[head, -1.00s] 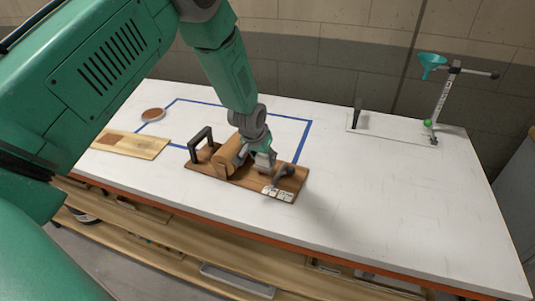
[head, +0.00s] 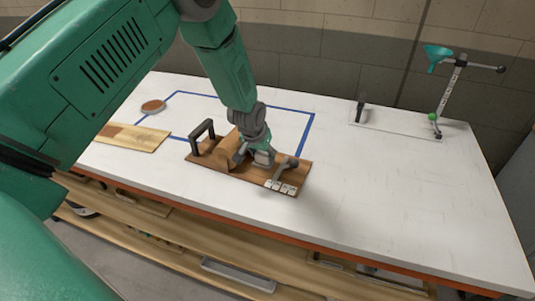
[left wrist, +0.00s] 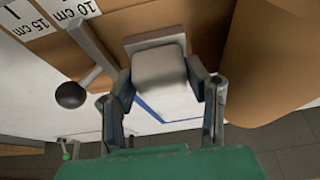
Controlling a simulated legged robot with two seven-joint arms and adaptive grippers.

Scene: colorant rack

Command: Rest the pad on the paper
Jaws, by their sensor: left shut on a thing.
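My left gripper (head: 258,155) is low over a brown wooden board (head: 216,171) on the table. In the left wrist view its fingers (left wrist: 162,78) are shut on the sides of a light grey rounded block (left wrist: 158,66), which seems to be the pad. A tan curved sheet or roll (left wrist: 262,75), perhaps the paper, stands beside the gripper; it also shows in the head view (head: 229,157). Whether the pad touches the board or the sheet is hidden. My right gripper is not in view.
The board carries a dark handle (head: 202,132), a ball-ended lever (left wrist: 92,52) and length labels (head: 281,186). Blue tape (head: 306,135) outlines an area behind. A brown disc (head: 153,106), a pale board (head: 135,138) and a funnel stand (head: 448,90) are apart.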

